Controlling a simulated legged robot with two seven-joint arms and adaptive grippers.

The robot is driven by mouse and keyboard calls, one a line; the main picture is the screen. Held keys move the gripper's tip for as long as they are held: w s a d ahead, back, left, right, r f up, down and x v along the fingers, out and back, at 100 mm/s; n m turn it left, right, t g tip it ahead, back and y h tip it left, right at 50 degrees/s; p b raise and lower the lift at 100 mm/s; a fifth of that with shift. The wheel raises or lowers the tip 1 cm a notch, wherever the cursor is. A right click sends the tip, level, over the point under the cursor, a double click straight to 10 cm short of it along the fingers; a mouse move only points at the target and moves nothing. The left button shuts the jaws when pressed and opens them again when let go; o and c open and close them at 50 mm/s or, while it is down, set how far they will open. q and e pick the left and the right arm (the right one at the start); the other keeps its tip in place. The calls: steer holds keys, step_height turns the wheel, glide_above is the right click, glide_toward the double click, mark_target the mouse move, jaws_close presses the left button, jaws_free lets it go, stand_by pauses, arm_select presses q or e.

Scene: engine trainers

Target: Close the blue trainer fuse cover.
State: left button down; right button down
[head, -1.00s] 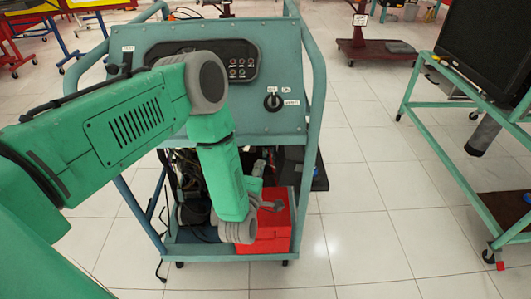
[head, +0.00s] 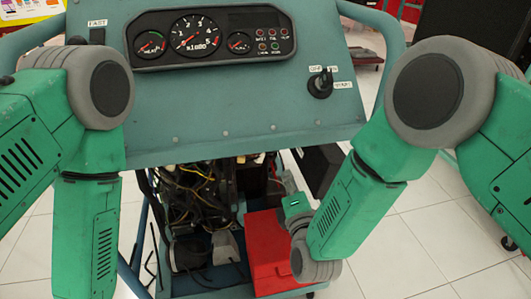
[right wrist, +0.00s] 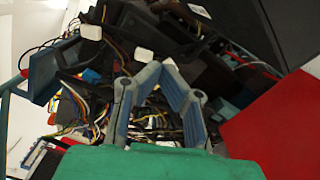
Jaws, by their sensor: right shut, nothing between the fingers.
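The blue trainer (head: 240,110) fills the middle of the head view, with gauges and a key switch on its panel. A flat black panel (head: 318,167) juts out under its right side and looks like the open fuse cover; I cannot be certain. A black panel (right wrist: 290,35) also shows at upper right in the right wrist view. My right gripper (head: 289,182) is below the panel, left of the black piece and apart from it. In the right wrist view its fingers (right wrist: 160,72) are shut and empty before the wiring. My left gripper is out of sight.
A red box (head: 265,255) stands on the trainer's lower shelf, close to my right wrist; its red side (right wrist: 275,130) shows in the wrist view. Wires and engine parts (head: 195,195) crowd the space under the panel. Tiled floor (head: 400,255) is open at right.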

steer(key=w+r+b, duration=0.2)
steer(key=w+b, duration=0.3)
steer(key=w, duration=0.6)
steer(key=shift+w, duration=0.2)
